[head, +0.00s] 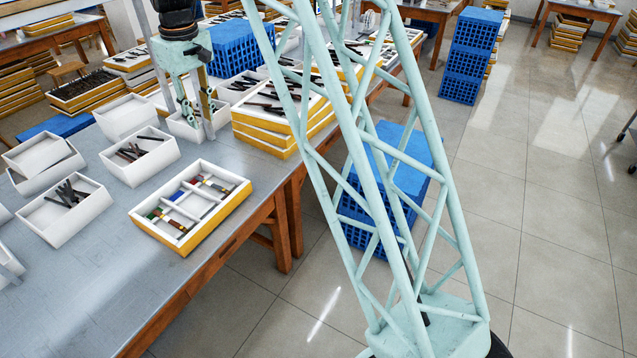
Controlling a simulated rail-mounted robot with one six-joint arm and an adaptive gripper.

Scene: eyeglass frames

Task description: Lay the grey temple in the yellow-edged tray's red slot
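The yellow-edged tray (216,223) lies near the table's front edge, with white dividers. Several of its compartments hold small coloured pieces. My gripper (198,118) points down over a small white bin (178,127) behind the tray. Its two fingers stand apart, with a gap between them. I see nothing between them, though the tips are small and partly hidden. I cannot pick out the grey temple for certain; dark temples (67,193) lie in a white bin at the left.
White bins (137,170) stand left of and behind the tray, some holding dark temples. Stacked yellow-edged trays (262,138) stand right of my gripper. Blue crates (236,50) stand behind. Grey tabletop (110,275) is bare in front.

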